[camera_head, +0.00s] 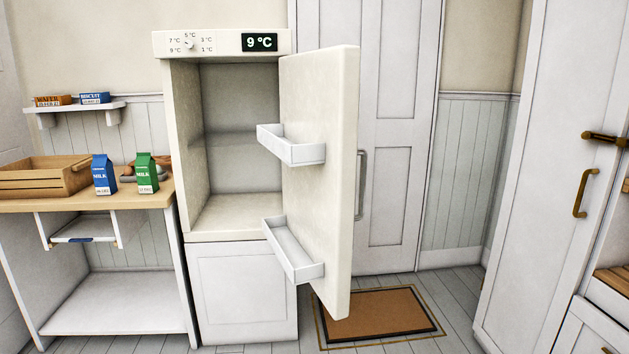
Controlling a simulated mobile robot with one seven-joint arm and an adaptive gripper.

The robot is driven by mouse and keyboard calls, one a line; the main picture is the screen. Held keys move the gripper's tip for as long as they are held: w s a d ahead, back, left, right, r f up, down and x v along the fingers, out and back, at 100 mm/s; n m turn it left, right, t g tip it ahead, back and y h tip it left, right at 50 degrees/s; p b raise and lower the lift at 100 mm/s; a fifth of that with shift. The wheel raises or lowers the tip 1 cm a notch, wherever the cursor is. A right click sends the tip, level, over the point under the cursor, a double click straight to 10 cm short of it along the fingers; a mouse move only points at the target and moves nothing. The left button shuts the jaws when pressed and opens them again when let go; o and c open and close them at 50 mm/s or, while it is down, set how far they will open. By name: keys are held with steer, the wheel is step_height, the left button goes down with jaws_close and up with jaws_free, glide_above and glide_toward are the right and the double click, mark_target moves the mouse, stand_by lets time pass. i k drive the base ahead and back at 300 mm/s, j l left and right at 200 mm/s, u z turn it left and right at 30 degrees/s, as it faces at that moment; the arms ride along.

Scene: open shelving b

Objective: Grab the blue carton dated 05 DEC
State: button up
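A blue milk carton (104,175) stands upright on the wooden counter (160,201) at the left. A green milk carton (147,174) stands just right of it, with a small gap between them. Both have a pale date label low on the front, too small to read for certain. My gripper is not in view.
The fridge (222,150) right of the counter is open and empty, showing 9 °C. Its door (325,180) swings out with two empty bins. A wooden crate (40,180) sits left of the cartons. Boxes stand on a wall shelf (75,107). A mat (375,315) lies on the floor.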

mark_target(102, 168)
steer(key=i+l+u, duration=0.15)
steer(key=l, duration=0.3)
steer(key=i+l+u, duration=0.2)
steer(key=l, duration=0.3)
steer(key=i+l+u, duration=0.15)
steer(key=l, duration=0.4)
steer(key=i+l+u, duration=0.2)
steer(key=l, duration=0.35)
steer(key=i+l+u, duration=0.15)
steer(key=l, duration=0.4)
steer(key=l+u, duration=0.2)
steer(key=l, duration=0.35)
steer(key=i+j+u, duration=0.45)
steer(key=i+u, duration=0.2)
steer(key=i+j+u, duration=0.1)
steer(key=i+u, duration=0.25)
steer(key=i, duration=0.15)
steer(key=i+j+z, duration=0.1)
steer(key=i, duration=0.45)
steer(key=i+j+z, duration=0.1)
steer(key=i, duration=0.4)
steer(key=i+j, duration=0.2)
steer(key=i, duration=0.35)
steer(key=l+z, duration=0.05)
